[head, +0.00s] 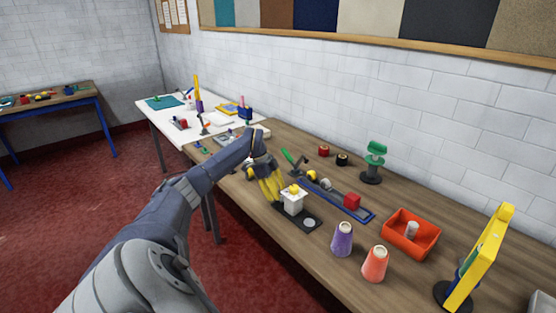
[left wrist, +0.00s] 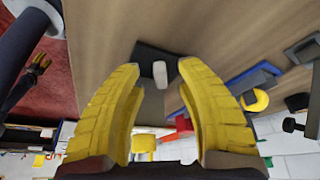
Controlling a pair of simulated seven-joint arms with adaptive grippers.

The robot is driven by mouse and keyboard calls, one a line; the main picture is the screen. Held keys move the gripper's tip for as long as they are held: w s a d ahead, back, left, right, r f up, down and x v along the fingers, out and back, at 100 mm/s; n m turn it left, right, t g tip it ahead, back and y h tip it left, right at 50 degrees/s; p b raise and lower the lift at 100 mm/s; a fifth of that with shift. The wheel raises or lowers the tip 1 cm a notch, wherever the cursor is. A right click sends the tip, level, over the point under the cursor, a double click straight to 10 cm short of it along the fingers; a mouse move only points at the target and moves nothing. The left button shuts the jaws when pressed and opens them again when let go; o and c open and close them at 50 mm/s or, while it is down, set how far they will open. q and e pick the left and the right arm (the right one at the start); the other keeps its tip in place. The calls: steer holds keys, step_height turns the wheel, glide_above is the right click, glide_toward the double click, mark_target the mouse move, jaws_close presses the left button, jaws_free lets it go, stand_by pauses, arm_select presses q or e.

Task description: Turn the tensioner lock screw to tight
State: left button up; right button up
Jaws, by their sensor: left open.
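A white block (head: 292,203) with a yellow top (head: 294,188) stands on a dark plate (head: 288,219) near the bench's front edge. A grey disc (head: 309,222) lies on the plate. I cannot tell for sure which part is the lock screw. My left gripper (head: 276,197) is just left of the block, pointing down. In the left wrist view its yellow fingers (left wrist: 160,68) are apart, with a pale grey piece (left wrist: 160,74) and the dark plate (left wrist: 150,53) beyond the tips. What looks like my right gripper (left wrist: 39,64) shows small at that view's left; its jaws are unclear.
A purple cup (head: 342,239) and an orange cup (head: 375,264) stand to the right, with an orange tray (head: 402,240) and a yellow frame (head: 482,255) beyond. A green-topped stand (head: 374,160) is behind.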

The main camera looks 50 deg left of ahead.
arm_select(q)
steer(key=shift+x, duration=0.85)
steer(key=shift+c, duration=0.4)
jaws_close()
